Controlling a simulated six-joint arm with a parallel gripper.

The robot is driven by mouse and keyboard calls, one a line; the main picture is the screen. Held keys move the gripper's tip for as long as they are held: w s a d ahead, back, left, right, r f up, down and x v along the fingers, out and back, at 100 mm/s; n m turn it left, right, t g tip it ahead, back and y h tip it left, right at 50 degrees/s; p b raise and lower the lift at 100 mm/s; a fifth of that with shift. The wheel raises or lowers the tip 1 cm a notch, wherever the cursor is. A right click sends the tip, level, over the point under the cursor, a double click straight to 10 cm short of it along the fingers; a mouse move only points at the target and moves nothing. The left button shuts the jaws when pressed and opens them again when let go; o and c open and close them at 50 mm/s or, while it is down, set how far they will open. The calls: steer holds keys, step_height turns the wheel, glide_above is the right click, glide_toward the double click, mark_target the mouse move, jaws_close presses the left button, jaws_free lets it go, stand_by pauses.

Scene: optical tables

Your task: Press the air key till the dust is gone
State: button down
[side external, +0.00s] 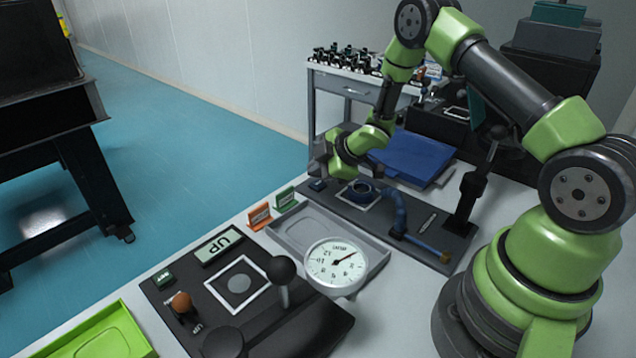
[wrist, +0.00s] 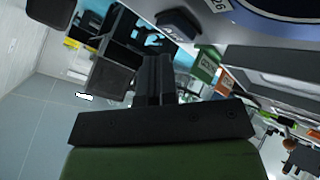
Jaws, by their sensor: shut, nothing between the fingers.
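My gripper (side external: 319,166) is shut and empty over the far left corner of a dark board (side external: 425,217). A small dark blue key (side external: 317,184), seemingly the air key, sits on that corner just below the fingertips. I cannot tell whether they touch. In the wrist view my shut fingers (wrist: 155,78) point toward the top, with a dark block (wrist: 178,24), likely the key, just beyond to their right. A blue-rimmed round part (side external: 362,190) sits in a white square on the board, beside a bent blue nozzle (side external: 399,212). Dust is too small to make out.
An orange sign (side external: 259,214) and a green sign (side external: 286,198) stand near the board's left side. A grey tray (side external: 372,270) and a white dial gauge (side external: 336,263) are nearer. A second dark board (side external: 222,290) holds knobs. A blue case (side external: 414,157) lies behind.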

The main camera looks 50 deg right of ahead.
mark_target(318, 184)
steer(key=shift+r, duration=2.5)
steer(key=shift+r, duration=0.2)
steer(key=s+a+r+m+h, duration=0.15)
steer(key=s+r+m, duration=0.25)
steer(key=r, duration=0.5)
steer(key=s+r+m+h, duration=0.2)
steer(key=s+r+m, duration=0.15)
steer(key=r, duration=0.45)
steer(key=s+a+r+m+g+y, duration=0.1)
steer(key=s+a+m, duration=0.3)
steer(key=s, duration=0.5)
steer(key=s+a+r+m+y, duration=0.2)
steer(key=s+a, duration=0.4)
steer(key=s, duration=0.4)
steer(key=shift+s+r+m+g+y, duration=0.15)
steer(key=shift+r+m+g+y, duration=0.25)
steer(key=shift+r+m, duration=0.55)
